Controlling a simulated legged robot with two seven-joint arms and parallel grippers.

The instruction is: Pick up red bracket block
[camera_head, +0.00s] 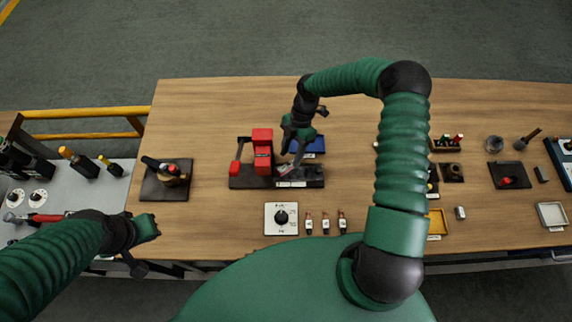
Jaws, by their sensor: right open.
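The red bracket block (262,138) stands upright on a black base (240,182) near the middle of the wooden table. My right gripper (291,157) is open just to the right of the red block, above the right part of the base. It appears apart from the block, though the exact gap and height are hard to tell.
A dial plate (281,219) and several small labelled parts (325,224) lie in front. A black holder (152,186) stands left. Several trays and parts fill the right side; the table's back strip is clear.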

